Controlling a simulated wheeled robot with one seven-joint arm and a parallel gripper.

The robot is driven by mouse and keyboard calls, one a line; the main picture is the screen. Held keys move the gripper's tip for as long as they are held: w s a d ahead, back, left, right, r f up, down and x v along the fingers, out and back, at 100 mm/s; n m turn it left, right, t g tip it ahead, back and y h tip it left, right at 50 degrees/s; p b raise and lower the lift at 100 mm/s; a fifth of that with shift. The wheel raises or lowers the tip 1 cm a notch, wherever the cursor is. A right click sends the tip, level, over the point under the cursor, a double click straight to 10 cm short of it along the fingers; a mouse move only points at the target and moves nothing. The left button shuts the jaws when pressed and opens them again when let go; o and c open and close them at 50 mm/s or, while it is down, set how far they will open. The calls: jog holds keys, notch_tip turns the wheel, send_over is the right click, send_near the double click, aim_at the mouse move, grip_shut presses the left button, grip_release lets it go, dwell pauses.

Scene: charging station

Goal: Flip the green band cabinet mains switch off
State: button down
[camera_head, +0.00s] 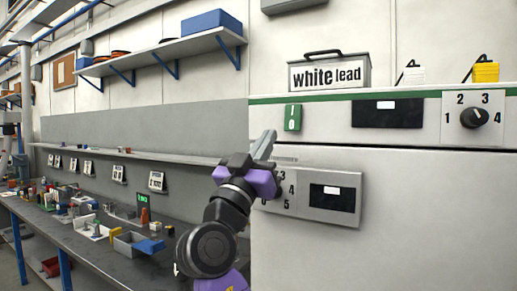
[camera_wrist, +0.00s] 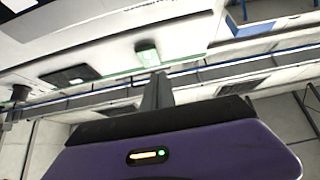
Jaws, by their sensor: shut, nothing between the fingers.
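The cabinet (camera_head: 410,175) with a green band fills the right of the head view. Its mains switch (camera_head: 292,117) is a small green block marked 1 and 0, just under the band at the left edge of the front. It also shows as a green block in the wrist view (camera_wrist: 147,53). My gripper (camera_head: 266,140) is shut and empty, its fingertips pointing up, just below and left of the switch. A gap shows between fingertips and switch in the head view; depth is hard to tell. In the wrist view the fingers (camera_wrist: 158,88) point toward the switch.
The cabinet front also has a dark display (camera_head: 387,113), a numbered dial (camera_head: 474,117) and a lower panel (camera_head: 332,197) partly behind my gripper. A "white lead" box (camera_head: 330,73) stands on top. A cluttered bench (camera_head: 100,250) lies left.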

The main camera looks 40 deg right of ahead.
aim_at(284, 127)
jog(key=shift+w+d+r+p, duration=0.1)
jog(key=shift+w+d+p, duration=0.2)
jog(key=shift+d, duration=0.6)
jog(key=shift+w+d+r+p, duration=0.15)
jog(key=shift+w+d, duration=0.2)
jog(key=shift+d, duration=0.5)
jog(key=shift+w+d+r+p, duration=0.1)
jog(key=shift+w+d+p, duration=0.2)
jog(key=shift+d, duration=0.6)
jog(key=shift+f+b, duration=0.1)
jog(key=shift+b, duration=0.2)
